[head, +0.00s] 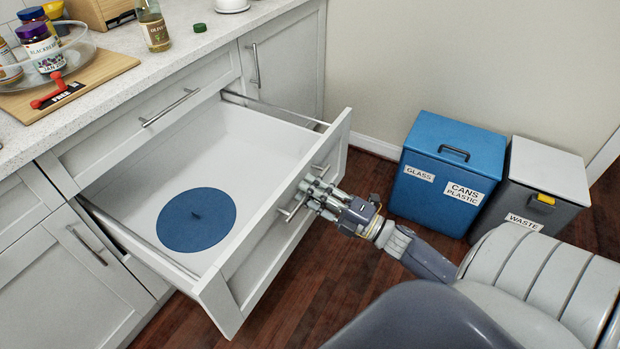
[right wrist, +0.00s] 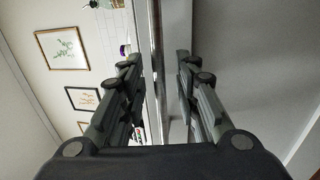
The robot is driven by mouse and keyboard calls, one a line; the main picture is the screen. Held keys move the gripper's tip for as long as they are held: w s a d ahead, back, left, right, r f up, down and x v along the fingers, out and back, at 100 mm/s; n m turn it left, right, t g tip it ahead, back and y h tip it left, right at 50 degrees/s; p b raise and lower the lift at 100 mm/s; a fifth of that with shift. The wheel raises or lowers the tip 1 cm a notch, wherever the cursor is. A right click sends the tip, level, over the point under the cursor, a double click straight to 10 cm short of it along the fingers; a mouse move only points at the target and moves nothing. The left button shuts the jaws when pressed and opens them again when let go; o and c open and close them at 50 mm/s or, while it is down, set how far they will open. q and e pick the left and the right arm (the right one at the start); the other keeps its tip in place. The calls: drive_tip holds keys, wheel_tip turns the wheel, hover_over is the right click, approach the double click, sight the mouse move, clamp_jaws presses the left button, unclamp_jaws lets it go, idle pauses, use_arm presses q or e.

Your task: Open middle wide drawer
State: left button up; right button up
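The middle wide drawer (head: 215,150) is pulled far out of the white cabinet in the head view. A blue round lid-like disc (head: 197,219) lies inside it; the rest of its floor is bare. My right gripper (head: 304,199) is at the bar handle (head: 292,211) on the drawer front (head: 270,245). In the right wrist view its two fingers (right wrist: 158,75) stand apart, with the metal handle bar (right wrist: 158,45) between them and gaps showing beside it. My left gripper is not in view.
A closed drawer with a handle (head: 170,107) is above the open one. The counter (head: 190,60) holds a bottle, jars and a wooden board. A blue bin (head: 446,175) and a grey waste bin (head: 540,190) stand at the right wall. Wooden floor is free in front.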

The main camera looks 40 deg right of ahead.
drive_tip(key=v, duration=1.1)
drive_tip(key=shift+s, duration=0.25)
drive_tip(key=shift+f, duration=0.1)
